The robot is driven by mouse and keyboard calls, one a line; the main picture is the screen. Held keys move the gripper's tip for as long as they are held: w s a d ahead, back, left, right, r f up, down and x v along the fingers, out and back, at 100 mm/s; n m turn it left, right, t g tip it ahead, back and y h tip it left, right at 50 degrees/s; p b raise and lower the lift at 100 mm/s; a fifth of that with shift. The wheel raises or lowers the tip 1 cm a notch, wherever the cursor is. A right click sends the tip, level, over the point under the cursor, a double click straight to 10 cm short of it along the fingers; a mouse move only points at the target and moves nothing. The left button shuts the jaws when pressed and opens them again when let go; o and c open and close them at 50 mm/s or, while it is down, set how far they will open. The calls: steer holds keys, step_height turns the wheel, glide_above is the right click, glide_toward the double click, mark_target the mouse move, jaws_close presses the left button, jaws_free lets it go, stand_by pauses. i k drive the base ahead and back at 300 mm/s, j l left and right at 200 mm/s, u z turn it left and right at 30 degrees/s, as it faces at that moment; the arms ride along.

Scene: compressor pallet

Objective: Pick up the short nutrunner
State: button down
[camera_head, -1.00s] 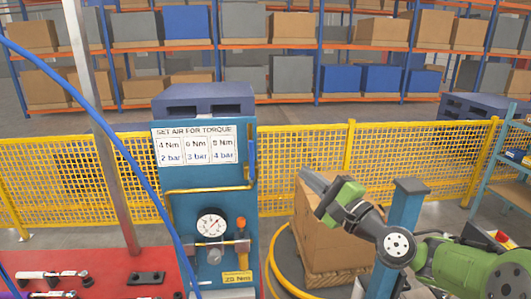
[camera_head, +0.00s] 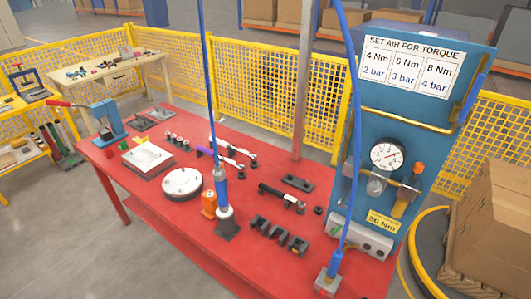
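On the red table (camera_head: 110,181), a dark tool with a pale end (camera_head: 281,195) lies between the round part and the blue panel. Two slim tools lie behind it: one mostly white (camera_head: 231,147) and one with a purple end (camera_head: 214,156). An upright blue and white tool (camera_head: 222,200) stands in a dark base below a hanging blue hose. I cannot tell for sure which of these is the short nutrunner. My gripper is not in view, so nothing is seen touching these tools.
A white round part (camera_head: 182,183), a white square tray (camera_head: 147,157), a blue press (camera_head: 103,120) and black blocks (camera_head: 278,234) stand on the table. The blue torque panel (camera_head: 430,130) rises at its right end. Blue hoses (camera_head: 208,80) hang over it. Floor (camera_head: 60,230) is clear at left.

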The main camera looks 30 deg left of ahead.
mark_target(224, 211)
steer(key=u, duration=1.7)
